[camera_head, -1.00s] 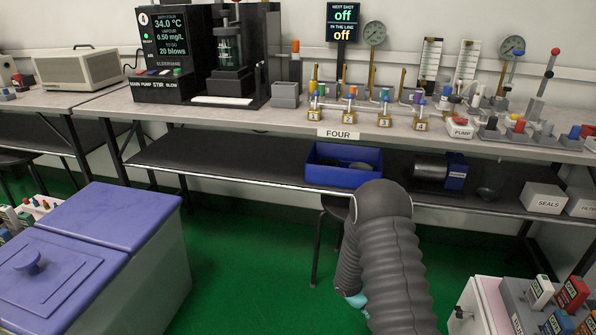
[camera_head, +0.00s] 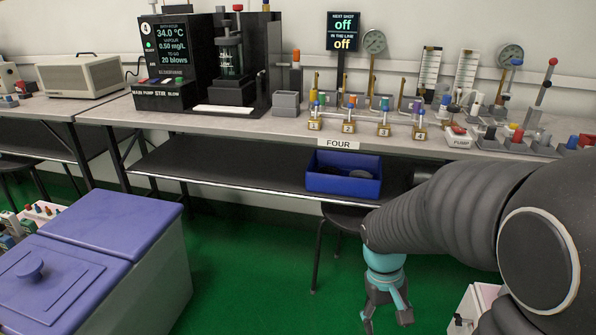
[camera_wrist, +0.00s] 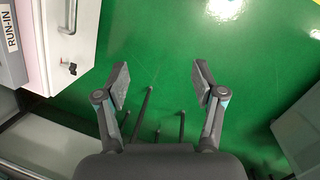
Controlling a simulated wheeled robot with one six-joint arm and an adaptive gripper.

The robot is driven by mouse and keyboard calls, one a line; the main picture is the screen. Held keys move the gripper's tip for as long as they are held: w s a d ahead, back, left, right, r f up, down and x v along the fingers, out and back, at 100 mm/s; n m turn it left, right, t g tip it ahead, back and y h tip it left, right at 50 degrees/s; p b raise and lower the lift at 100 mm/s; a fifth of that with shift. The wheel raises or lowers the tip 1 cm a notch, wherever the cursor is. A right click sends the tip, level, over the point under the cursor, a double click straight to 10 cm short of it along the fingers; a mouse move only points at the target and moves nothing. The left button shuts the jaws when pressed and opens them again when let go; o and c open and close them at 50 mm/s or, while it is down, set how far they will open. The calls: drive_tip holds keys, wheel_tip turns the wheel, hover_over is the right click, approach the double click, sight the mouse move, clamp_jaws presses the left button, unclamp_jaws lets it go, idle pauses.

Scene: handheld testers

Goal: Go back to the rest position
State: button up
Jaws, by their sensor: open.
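My gripper (camera_head: 386,318) hangs at the end of my arm in the head view, pointing down over the green floor in front of the bench. In the wrist view my gripper (camera_wrist: 160,85) has its two fingers spread wide apart. Nothing is between the fingers; green floor and dark stool legs (camera_wrist: 146,108) show beyond them.
The bench (camera_head: 235,121) carries a machine, gauges and numbered valves. A blue bin (camera_head: 343,187) sits on its lower shelf. A purple-lidded container (camera_head: 105,225) stands at left. A white cabinet (camera_wrist: 70,38) is close by in the wrist view. Green floor (camera_head: 240,270) is open between.

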drive_tip(key=s+a+r+t+y+p, duration=0.1)
drive_tip(key=s+r+t, duration=0.2)
drive_tip(key=r, duration=0.5)
drive_tip(key=s+a+r+m+t, duration=0.1)
drive_tip(key=s+r+t, duration=0.3)
drive_tip(key=r, duration=0.5)
drive_tip(key=shift+s+a+r+m+t+y+p, duration=0.3)
drive_tip(key=shift+s+y+p, duration=0.1)
drive_tip(key=shift+s, duration=0.25)
